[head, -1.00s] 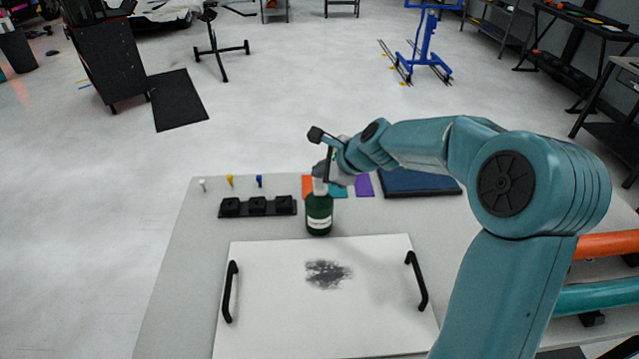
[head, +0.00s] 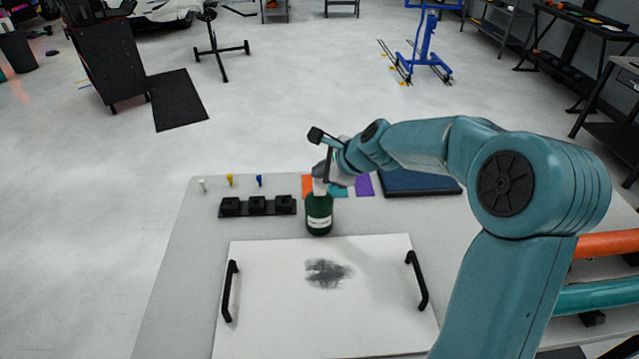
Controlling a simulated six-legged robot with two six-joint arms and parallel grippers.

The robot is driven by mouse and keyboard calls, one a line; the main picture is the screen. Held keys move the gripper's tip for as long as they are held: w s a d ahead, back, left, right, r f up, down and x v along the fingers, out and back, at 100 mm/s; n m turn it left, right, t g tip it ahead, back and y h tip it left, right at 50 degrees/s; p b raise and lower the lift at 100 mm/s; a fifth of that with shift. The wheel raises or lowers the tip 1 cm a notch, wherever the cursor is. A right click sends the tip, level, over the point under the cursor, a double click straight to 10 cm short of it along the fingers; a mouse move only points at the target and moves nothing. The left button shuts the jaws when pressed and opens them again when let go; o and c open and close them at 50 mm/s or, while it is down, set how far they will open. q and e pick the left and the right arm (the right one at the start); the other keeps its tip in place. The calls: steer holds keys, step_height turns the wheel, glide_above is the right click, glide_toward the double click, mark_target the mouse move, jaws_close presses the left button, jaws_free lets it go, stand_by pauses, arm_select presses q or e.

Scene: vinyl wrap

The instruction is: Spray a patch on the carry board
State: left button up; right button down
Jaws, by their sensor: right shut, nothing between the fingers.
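The carry board (head: 270,320) is a white panel lying on the grey table, with a black handle on its left and another on its right. A dark grey smudged patch (head: 328,272) marks its upper middle. A dark green spray bottle (head: 319,213) with a white label stands upright just behind the board's far edge. My right gripper (head: 322,172) is at the top of the bottle, shut with nothing between its fingers. It hides most of the bottle's head, and I cannot tell whether it touches it. My left gripper is out of view.
A black holder (head: 257,206) with three sockets sits left of the bottle. Small white, yellow and blue items stand behind it. Orange, teal and purple cards and a dark blue pad (head: 420,183) lie along the far edge. The table's left side (head: 185,270) is clear.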

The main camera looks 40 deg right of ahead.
mark_target(321, 181)
steer(key=shift+f, duration=0.3)
stand_by(0.4)
steer(key=shift+r+p, duration=0.4)
steer(key=shift+p, duration=0.05)
step_height(321, 181, up, 6)
steer(key=p, duration=0.6)
stand_by(0.6)
